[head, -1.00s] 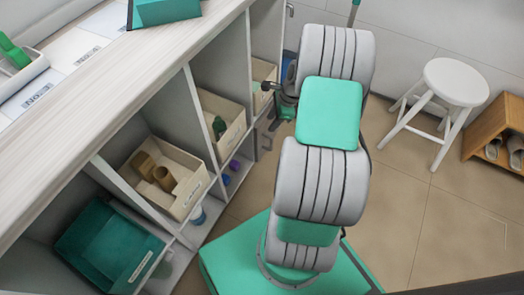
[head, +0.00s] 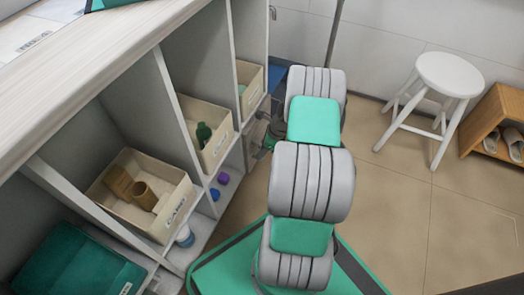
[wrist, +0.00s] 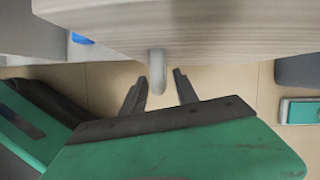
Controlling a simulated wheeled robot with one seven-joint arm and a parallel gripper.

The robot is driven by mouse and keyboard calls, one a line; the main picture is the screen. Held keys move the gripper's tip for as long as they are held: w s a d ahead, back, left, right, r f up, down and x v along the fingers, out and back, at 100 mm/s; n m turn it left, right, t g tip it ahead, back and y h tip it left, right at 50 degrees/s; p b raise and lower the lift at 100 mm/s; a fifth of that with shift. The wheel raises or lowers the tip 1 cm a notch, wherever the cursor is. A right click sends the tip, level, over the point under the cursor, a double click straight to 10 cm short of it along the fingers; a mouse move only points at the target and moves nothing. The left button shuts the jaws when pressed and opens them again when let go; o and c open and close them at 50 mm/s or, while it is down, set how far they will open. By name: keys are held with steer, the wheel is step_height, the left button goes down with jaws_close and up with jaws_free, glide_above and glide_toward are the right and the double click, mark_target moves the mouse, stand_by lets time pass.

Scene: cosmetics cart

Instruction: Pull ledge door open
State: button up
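In the wrist view a pale, wood-grained ledge panel (wrist: 220,25) spans the top. A pale rounded handle (wrist: 157,72) sticks out from its edge. My gripper (wrist: 159,88) is open, with its two dark fingers apart on either side of the handle's end. I see no clear contact between fingers and handle. In the head view my arm hides most of the gripper, low beside the cart's right end. A small silver handle (head: 272,13) shows at the cart's far end. I cannot tell whether it is the same handle.
The cart's wooden top (head: 75,70) and cubbies are at left, with a beige bin (head: 178,200), another beige bin (head: 222,150) and a teal bin (head: 75,265). A white stool (head: 448,75) and a wooden shoe rack (head: 490,105) stand right. The floor between is clear.

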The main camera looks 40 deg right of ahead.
jaws_close()
stand_by(1.3)
